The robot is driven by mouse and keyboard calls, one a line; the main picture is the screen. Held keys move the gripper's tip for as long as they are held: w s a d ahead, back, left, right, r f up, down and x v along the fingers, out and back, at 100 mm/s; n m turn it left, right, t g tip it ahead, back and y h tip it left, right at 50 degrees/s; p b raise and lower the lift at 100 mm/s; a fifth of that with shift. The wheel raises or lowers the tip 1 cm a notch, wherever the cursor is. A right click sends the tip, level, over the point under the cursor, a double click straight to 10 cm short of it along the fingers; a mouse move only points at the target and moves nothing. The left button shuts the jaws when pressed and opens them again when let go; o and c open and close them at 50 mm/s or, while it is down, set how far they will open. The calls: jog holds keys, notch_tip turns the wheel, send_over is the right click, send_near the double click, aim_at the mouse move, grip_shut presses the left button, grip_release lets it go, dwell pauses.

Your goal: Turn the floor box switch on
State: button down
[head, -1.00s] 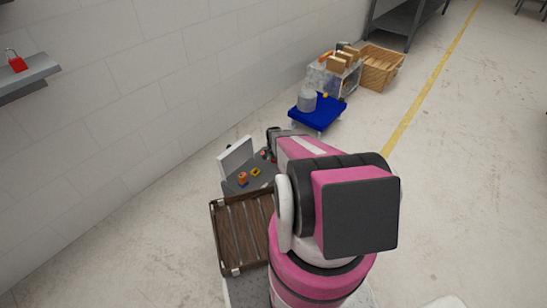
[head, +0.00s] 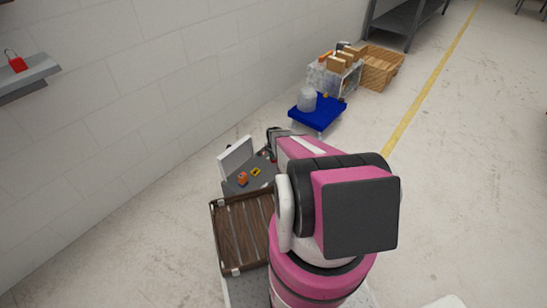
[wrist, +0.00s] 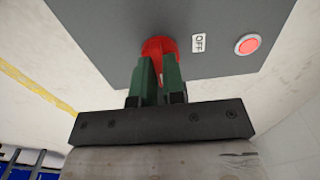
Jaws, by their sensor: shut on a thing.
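The floor box (head: 236,184) stands by the wall in the head view, with its pale lid raised and a dark grey panel facing up. In the wrist view its grey panel (wrist: 105,30) fills the top. In the head view my arm hides part of the panel and most of the gripper.
A brown slatted wooden tray (head: 214,236) is just in front of the box. A blue cart (head: 318,112) carrying a grey container stands beyond it, with a wooden crate (head: 380,68) farther back. A shelf (head: 38,72) with a red padlock is on the left wall. Open floor lies right.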

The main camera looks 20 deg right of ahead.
jog(key=c, duration=1.2)
grip_release()
notch_tip(320, 180, up, 11)
jog(key=s+a+r+n, duration=0.3)
jog(key=s+a+r, duration=0.1)
jog(key=s+r, duration=0.4)
jog(key=s+a+r+n, duration=0.4)
jog(key=s+r, duration=0.4)
jog(key=r, duration=0.2)
jog(key=s+a+r+n, duration=0.4)
jog(key=s+a+r, duration=0.2)
jog(key=s+r, duration=0.2)
jog(key=shift+s+r, duration=0.15)
jog(key=shift+r, duration=0.75)
